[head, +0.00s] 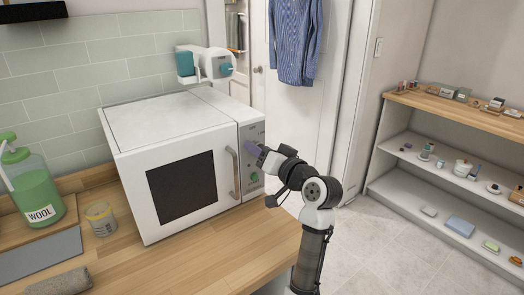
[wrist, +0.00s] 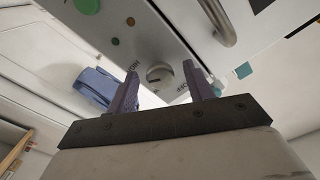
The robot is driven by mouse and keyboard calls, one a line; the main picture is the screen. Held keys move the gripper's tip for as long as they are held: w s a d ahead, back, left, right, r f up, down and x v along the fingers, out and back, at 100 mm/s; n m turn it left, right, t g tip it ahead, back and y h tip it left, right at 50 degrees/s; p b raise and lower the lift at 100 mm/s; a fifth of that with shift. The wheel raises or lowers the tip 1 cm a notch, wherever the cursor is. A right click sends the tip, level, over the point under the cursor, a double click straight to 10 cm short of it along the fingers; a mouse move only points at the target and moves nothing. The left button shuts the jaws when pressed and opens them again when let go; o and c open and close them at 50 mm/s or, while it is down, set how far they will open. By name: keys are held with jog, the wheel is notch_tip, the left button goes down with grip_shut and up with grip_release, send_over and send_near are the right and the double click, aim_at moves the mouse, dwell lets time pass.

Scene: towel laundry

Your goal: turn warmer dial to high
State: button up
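The warmer is a white box (head: 160,113) with a dark window and a bar handle, standing on the wooden counter. Its grey control panel (head: 255,128) is on the right of its front. The dial (wrist: 159,83), a round pale knob with a dark mark, shows in the wrist view with partly readable lettering on both sides. In the head view my gripper hides it. My gripper (head: 252,148) is at the panel. In the wrist view my gripper (wrist: 160,72) is open, its two purple fingers on either side of the dial. I cannot tell whether they touch it.
A green button (wrist: 87,5) is on the panel. The warmer's handle (head: 234,173) is left of my gripper. A green WOOL bottle (head: 34,185) and a small jar (head: 101,218) stand on the counter. A shelf unit (head: 405,145) stands at the right; open floor lies between.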

jog(key=b+v, duration=0.4)
jog(key=v, duration=0.9)
jog(key=shift+s+d, duration=0.25)
jog(key=shift+s, duration=0.1)
